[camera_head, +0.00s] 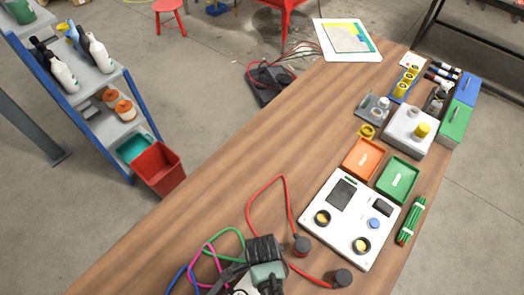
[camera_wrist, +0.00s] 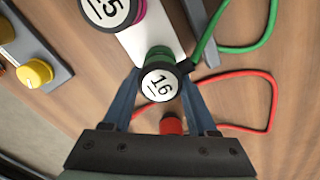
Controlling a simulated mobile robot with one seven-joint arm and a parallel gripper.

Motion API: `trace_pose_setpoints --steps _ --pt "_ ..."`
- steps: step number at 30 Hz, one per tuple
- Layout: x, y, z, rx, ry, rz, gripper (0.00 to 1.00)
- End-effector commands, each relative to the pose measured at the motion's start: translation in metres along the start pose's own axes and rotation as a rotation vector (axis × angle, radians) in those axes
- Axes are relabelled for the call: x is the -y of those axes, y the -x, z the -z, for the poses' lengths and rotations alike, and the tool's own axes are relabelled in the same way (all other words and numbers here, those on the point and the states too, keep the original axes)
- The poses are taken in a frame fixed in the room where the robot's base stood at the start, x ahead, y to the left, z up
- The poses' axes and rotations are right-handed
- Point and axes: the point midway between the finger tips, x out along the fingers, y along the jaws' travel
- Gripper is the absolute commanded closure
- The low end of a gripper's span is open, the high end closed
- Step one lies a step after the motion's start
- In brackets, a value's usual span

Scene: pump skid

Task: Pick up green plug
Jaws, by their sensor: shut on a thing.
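The green plug (camera_wrist: 159,82) has a green body and a round white cap marked 16. It sits between the two fingers of my gripper (camera_wrist: 160,100), which is shut on it in the wrist view. Its green cable (camera_wrist: 206,35) curves away to the upper right. A white strip (camera_wrist: 150,38) lies just behind the plug; I cannot tell whether the plug still touches it. In the head view my gripper (camera_head: 264,262) is at the bottom centre, over the table. It hides the plug there, but the green cable (camera_head: 226,233) shows beside it.
A plug marked 15 (camera_wrist: 106,10) with a magenta body is close by. A red cable (camera_head: 284,195) and black plugs (camera_head: 302,246) lie right of my gripper. The white panel (camera_head: 340,255) is further right, beside orange (camera_head: 361,160) and green (camera_head: 397,180) trays. The table's left middle is clear.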

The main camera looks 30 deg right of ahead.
Motion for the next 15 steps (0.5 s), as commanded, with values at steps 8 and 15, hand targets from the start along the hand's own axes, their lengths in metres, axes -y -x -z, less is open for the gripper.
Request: trace_pose_setpoints --steps 8,15 --pt "0.001 0.019 0.0 0.0 0.0 0.002 1.0" --pt "0.001 0.053 0.0 0.0 -0.001 0.004 1.0"
